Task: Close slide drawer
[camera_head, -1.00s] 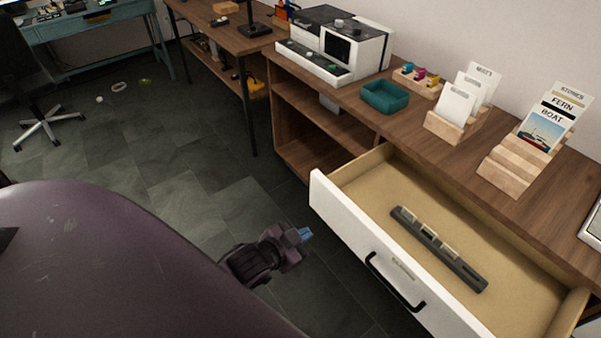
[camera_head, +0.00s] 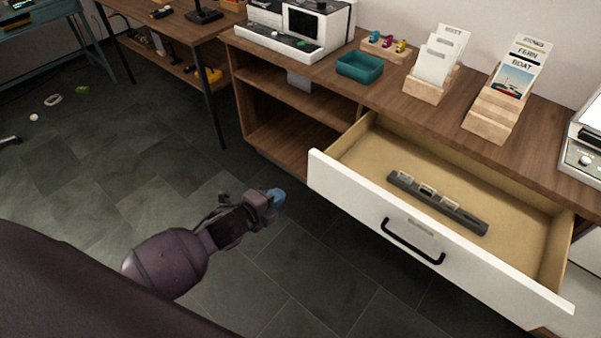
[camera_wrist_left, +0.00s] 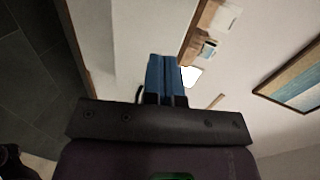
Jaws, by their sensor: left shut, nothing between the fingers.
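The slide drawer (camera_head: 345,186) stands pulled well out of the wooden cabinet, with a white front and a black bar handle (camera_head: 412,243). Inside it lies a grey slotted holder (camera_head: 437,203) with small pale slides. My left gripper (camera_head: 277,197) is shut and empty, to the left of the drawer front and apart from it. Its blue fingertips (camera_wrist_left: 167,80) are together in the left wrist view, with a pale surface beyond them. My right gripper is in neither view.
On the cabinet top (camera_head: 390,88) stand a teal tray (camera_head: 359,68), wooden card holders (camera_head: 431,87) and a white machine (camera_head: 297,27). Open shelves (camera_head: 290,100) are left of the drawer. The dark tiled floor in front is clear.

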